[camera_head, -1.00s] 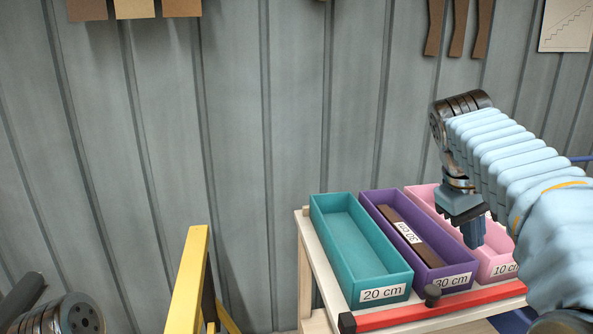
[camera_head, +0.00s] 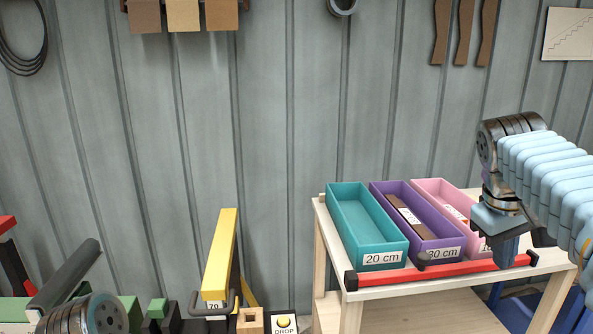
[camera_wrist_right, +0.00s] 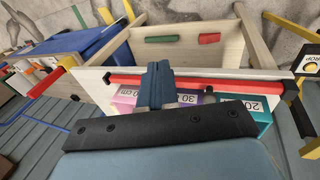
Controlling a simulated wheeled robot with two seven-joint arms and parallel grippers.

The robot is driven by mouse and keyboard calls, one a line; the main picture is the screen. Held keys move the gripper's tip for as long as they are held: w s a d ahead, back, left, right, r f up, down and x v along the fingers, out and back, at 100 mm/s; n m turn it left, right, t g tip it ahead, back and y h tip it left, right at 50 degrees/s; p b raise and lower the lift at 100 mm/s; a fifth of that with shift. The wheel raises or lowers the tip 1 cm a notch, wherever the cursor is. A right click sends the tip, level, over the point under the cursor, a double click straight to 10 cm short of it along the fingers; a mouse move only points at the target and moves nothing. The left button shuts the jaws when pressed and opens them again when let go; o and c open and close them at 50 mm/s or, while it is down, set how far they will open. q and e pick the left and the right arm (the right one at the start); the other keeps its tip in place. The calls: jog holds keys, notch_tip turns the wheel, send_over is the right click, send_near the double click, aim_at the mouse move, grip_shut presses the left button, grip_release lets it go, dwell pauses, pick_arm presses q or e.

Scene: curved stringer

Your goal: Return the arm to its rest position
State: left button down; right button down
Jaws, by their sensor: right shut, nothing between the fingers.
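My right gripper (camera_head: 506,250) is shut and empty. In the head view it hangs in front of the pink bin at the right end of the small table, its arm in a light blue sleeve. In the right wrist view the closed fingers (camera_wrist_right: 156,88) show over the red bar. Part of my left arm shows at the bottom left of the head view, but its gripper is not visible.
The table (camera_head: 345,283) holds a teal bin (camera_head: 367,258), a purple bin (camera_head: 428,245) with a brown labelled piece (camera_head: 408,222) inside, and a pink bin (camera_head: 440,190). A red bar (camera_head: 430,273) runs along the front edge. A yellow beam (camera_head: 220,255) stands left of the table.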

jog(key=w+f+t+y, duration=0.2)
jog(key=w+f+y, duration=0.1)
jog(key=f, duration=0.5)
jog(key=w+f+t+y, duration=0.1)
jog(key=w+f+y, duration=0.25)
jog(key=f, duration=0.55)
jog(key=w+a+f+m+y, duration=0.1)
jog(key=w+a+f, duration=0.1)
jog(key=a+f, duration=0.7)
jog(key=s+a+f+g+y, duration=0.1)
jog(key=s+a+f, duration=0.2)
jog(key=a+f, duration=0.3)
jog(key=s+a+f+m, duration=0.1)
jog(key=s+a+f, duration=0.2)
jog(key=f, duration=0.6)
jog(key=s+a+f+g+y, duration=0.1)
jog(key=s+a+f, duration=0.2)
jog(key=a+f, duration=0.3)
jog(key=s+a+f+g+h, duration=0.1)
jog(key=s+f, duration=0.7)
jog(key=s, duration=0.3)
jog(key=shift+f+g, duration=0.2)
jog(key=shift+g, duration=0.1)
jog(key=shift+s+a+h, duration=0.1)
jog(key=shift+h, duration=0.15)
